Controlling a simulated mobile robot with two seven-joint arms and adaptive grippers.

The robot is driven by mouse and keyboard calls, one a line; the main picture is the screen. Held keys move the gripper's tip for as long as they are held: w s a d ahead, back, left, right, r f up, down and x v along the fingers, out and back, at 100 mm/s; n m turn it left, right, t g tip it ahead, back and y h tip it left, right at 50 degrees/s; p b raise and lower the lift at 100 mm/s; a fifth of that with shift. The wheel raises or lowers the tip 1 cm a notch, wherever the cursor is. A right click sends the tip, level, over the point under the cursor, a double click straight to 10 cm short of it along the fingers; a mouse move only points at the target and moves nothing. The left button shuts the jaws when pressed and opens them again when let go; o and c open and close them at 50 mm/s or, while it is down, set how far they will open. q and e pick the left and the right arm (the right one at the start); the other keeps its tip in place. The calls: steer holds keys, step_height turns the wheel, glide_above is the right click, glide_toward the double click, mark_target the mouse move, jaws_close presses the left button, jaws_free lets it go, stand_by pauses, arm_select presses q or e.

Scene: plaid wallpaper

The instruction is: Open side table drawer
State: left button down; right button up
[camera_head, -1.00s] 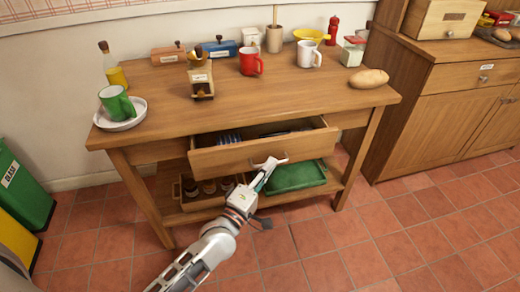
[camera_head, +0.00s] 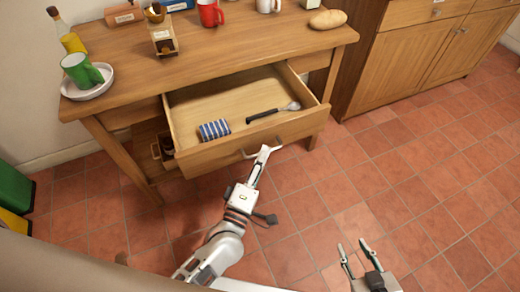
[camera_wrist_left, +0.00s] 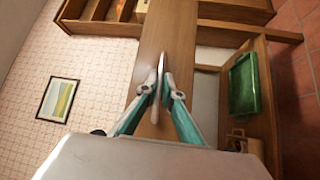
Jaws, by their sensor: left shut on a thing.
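The wooden side table (camera_head: 215,50) has its drawer (camera_head: 235,95) pulled well out in the head view. Inside lie a blue-and-white striped cloth (camera_head: 214,130) and a dark-handled utensil (camera_head: 270,113). My left gripper (camera_head: 262,153) is shut on the drawer handle at the middle of the drawer front (camera_head: 205,160); its fingers hide most of the handle. In the left wrist view the gripper's fingertips (camera_wrist_left: 161,80) are close together against the wooden drawer front (camera_wrist_left: 178,30). My right gripper (camera_head: 355,248) is open and empty above the floor at the bottom of the head view.
On the tabletop stand a green mug (camera_head: 82,70) on a white plate, a bottle (camera_head: 68,36), a coffee grinder (camera_head: 162,38), a red mug (camera_head: 210,12) and a potato (camera_head: 328,19). A wooden cabinet (camera_head: 400,65) is at the right. Tiled floor in front is clear.

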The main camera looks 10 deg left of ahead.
arm_select(q)
steer(key=c, duration=2.2)
jaws_free()
steer(key=v, duration=1.2)
